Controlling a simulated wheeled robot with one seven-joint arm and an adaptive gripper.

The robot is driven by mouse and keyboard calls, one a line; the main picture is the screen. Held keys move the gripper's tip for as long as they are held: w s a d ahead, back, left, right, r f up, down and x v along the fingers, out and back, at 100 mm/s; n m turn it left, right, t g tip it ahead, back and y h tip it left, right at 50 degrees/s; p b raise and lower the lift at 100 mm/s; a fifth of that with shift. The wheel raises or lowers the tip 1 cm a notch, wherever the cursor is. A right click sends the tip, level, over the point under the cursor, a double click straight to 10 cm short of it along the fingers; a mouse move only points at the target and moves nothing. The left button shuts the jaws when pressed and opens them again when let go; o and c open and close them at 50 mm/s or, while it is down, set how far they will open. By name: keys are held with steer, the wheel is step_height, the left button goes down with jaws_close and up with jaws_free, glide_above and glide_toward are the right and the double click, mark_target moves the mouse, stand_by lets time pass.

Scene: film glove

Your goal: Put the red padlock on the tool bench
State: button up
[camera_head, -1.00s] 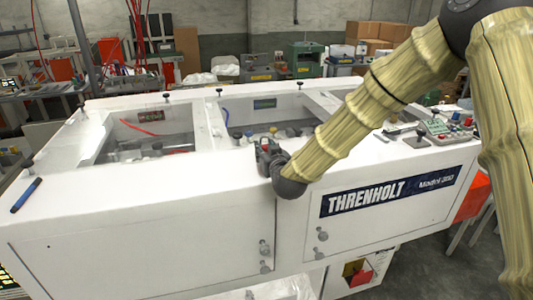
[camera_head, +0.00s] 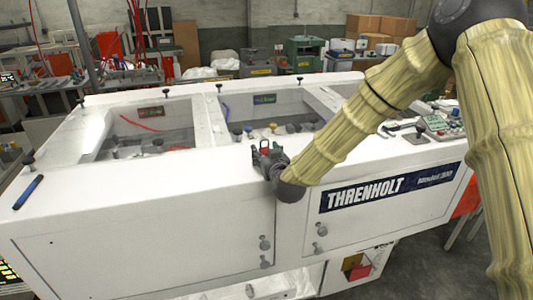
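My gripper (camera_head: 265,148) is over the front rim of the white machine (camera_head: 140,215), left of its THRENHOLT label, pointing away from the camera. A small red thing (camera_head: 265,149) shows at its fingers; it may be the red padlock, but it is too small to be sure. Whether the fingers are shut on it cannot be made out. I cannot tell whether the gripper touches the rim. No other red padlock can be made out, and I cannot tell which surface is the tool bench.
The white machine has two sunken bays behind its front rim and several dark knobs along its edges. A blue pen (camera_head: 28,192) lies at its left end. A control box (camera_head: 437,125) is at the right. Cluttered benches (camera_head: 90,82) stand at the back left.

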steer(key=shift+r, duration=0.15)
steer(key=shift+s, duration=0.2)
steer(key=b+v, duration=0.5)
steer(key=v, duration=0.6)
steer(key=shift+s+d+b, duration=0.2)
steer(key=shift+s+b, duration=0.05)
steer(key=shift+b, duration=0.05)
